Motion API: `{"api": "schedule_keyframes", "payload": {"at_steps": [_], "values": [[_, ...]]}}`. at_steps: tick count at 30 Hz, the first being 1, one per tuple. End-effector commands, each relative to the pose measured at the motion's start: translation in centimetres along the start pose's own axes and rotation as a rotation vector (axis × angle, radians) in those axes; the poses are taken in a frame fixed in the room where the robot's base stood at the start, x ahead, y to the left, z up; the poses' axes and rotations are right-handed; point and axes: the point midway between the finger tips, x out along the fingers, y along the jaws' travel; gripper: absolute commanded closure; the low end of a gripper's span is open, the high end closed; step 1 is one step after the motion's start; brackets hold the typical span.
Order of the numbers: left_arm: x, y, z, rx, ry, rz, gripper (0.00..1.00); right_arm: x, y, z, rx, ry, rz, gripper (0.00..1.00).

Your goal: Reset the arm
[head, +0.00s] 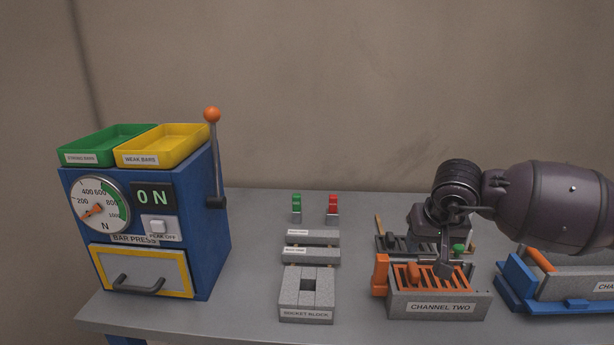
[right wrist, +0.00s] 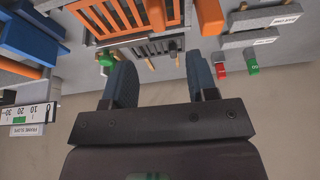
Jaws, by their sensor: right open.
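Beyond the fingers lie the orange slotted top (right wrist: 110,15) and a dark grate (right wrist: 150,45). Whether the fingers touch the block cannot be told. My left gripper is in neither view.
A blue bar press (head: 205,240) with green (head: 85,150) and yellow (head: 165,155) trays and an orange-knobbed lever (head: 212,115) stands at the left. A blue-framed block (head: 515,285) is at the right.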

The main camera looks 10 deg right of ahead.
Motion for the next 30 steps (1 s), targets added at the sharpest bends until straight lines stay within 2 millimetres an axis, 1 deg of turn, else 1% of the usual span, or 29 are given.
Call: {"api": "schedule_keyframes", "payload": {"at_steps": [2, 5, 6, 8, 9, 12, 15, 17, 18, 22, 26, 27, 29, 30], "values": [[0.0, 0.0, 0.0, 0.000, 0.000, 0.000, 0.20, 1.0, -1.1, 1.3, 0.033, -0.044, -0.048, 0.47], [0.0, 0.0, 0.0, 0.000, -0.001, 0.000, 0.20, 2.7, -3.7, 4.3, 0.133, -0.157, -0.168, 0.47], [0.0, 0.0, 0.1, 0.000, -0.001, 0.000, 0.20, 3.4, -5.1, 6.0, 0.195, -0.223, -0.231, 0.47], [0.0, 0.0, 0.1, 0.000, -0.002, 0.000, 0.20, 4.2, -7.3, 8.6, 0.310, -0.338, -0.330, 0.47], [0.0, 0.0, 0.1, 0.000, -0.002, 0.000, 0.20, 4.5, -8.8, 10.2, 0.393, -0.420, -0.394, 0.47], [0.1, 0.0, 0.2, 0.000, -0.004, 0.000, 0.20, 4.5, -12.0, 13.8, 0.617, -0.633, -0.531, 0.47], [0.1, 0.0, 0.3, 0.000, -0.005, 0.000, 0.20, 4.0, -14.7, 16.4, 0.860, -0.861, -0.639, 0.47], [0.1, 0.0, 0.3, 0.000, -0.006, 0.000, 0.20, 3.5, -15.9, 17.5, 1.015, -1.003, -0.691, 0.47], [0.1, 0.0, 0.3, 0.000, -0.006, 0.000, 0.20, 3.2, -16.6, 18.1, 1.121, -1.099, -0.720, 0.47], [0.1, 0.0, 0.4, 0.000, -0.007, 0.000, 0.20, 2.3, -17.8, 18.9, 1.478, -1.424, -0.782, 0.47], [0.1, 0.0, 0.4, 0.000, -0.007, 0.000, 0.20, 2.4, -17.6, 18.9, 1.848, -1.763, -0.795, 0.47], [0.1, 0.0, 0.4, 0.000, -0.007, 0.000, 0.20, 2.6, -17.3, 18.8, 1.964, -1.871, -0.789, 0.47], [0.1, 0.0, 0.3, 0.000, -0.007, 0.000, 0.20, 3.2, -16.4, 18.6, 2.136, -2.033, -0.772, 0.47], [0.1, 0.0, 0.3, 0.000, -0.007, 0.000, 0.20, 3.8, -15.8, 18.5, -2.170, 2.067, 0.727, 0.47]]}}
